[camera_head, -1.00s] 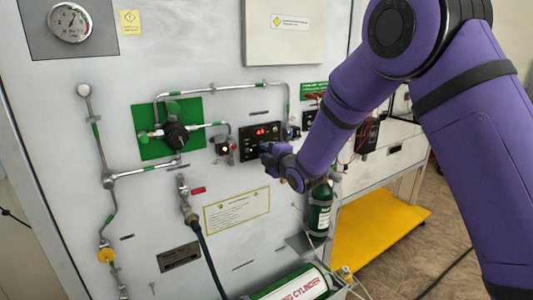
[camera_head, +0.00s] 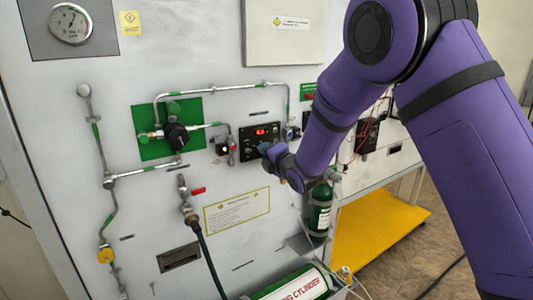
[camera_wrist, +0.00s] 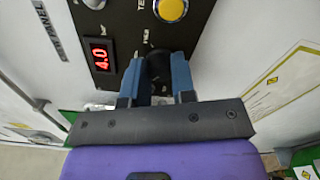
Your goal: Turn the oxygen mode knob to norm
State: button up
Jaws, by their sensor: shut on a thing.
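The black control panel (camera_head: 247,143) is on the grey trainer wall, with a lit red display (camera_head: 261,132). My gripper (camera_head: 268,150) is at the lower right of the panel. In the wrist view its two blue fingers (camera_wrist: 157,78) are shut on a dark knob (camera_wrist: 156,66), one on each side. The knob's pointer and the mode labels around it cannot be read.
Pipes (camera_head: 210,87), a dark valve knob (camera_head: 176,135) and a green cylinder (camera_head: 320,207) are nearby. The wall below the panel bears a yellow-edged label (camera_head: 237,210).

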jog(key=shift+f, duration=0.1)
jog(key=o, duration=0.9)
jog(key=shift+s, duration=0.1)
jog(key=v, duration=1)
jog(key=shift+s+d, duration=0.25)
